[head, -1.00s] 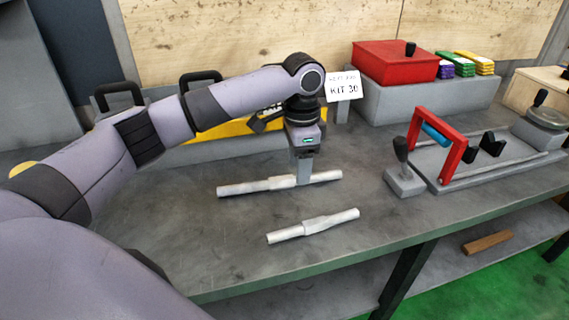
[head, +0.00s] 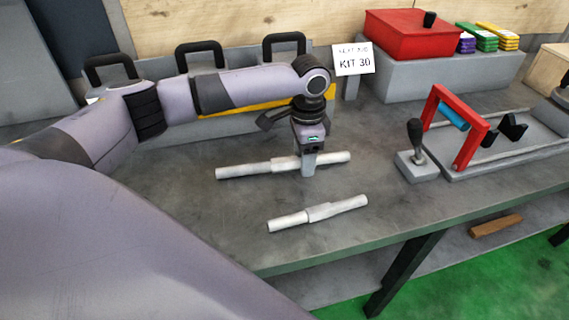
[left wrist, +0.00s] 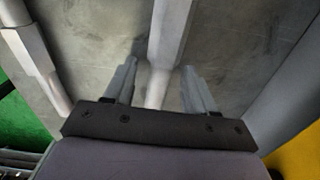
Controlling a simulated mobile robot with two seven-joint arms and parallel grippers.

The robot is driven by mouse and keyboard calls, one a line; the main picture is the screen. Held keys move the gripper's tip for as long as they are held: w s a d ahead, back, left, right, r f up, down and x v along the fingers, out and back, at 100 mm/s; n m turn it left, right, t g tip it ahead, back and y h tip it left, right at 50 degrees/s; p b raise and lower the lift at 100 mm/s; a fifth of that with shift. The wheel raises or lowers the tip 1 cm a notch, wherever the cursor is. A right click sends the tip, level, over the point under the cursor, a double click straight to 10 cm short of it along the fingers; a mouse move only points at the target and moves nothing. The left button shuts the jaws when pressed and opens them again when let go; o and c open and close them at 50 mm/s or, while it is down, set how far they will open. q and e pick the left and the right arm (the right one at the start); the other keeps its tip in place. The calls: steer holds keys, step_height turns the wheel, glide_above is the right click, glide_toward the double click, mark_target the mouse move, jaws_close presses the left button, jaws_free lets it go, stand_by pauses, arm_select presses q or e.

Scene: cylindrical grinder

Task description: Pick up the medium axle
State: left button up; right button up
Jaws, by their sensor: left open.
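Two pale metal stepped axles lie on the grey bench, roughly parallel. The farther, longer axle (head: 250,169) is under my left gripper (head: 308,172). The nearer, shorter axle (head: 318,212) lies apart, closer to the front edge. I cannot tell by label which is the medium one. In the left wrist view, my open left gripper (left wrist: 160,70) has one finger on each side of the longer axle (left wrist: 172,25), with gaps showing. The other axle (left wrist: 35,55) shows at the left there. My right gripper is not in view.
A red lever fixture (head: 465,130) and a black-knobbed block (head: 416,165) stand to the right. Behind are a grey bin with black handles (head: 200,47), a KIT 30 sign (head: 354,62) and a red box (head: 405,37). The bench front (head: 350,245) is clear.

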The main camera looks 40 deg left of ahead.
arm_select(q)
jaws_close()
stand_by(1.4)
steer(key=shift+w+r, duration=0.1)
steer(key=shift+w, duration=0.05)
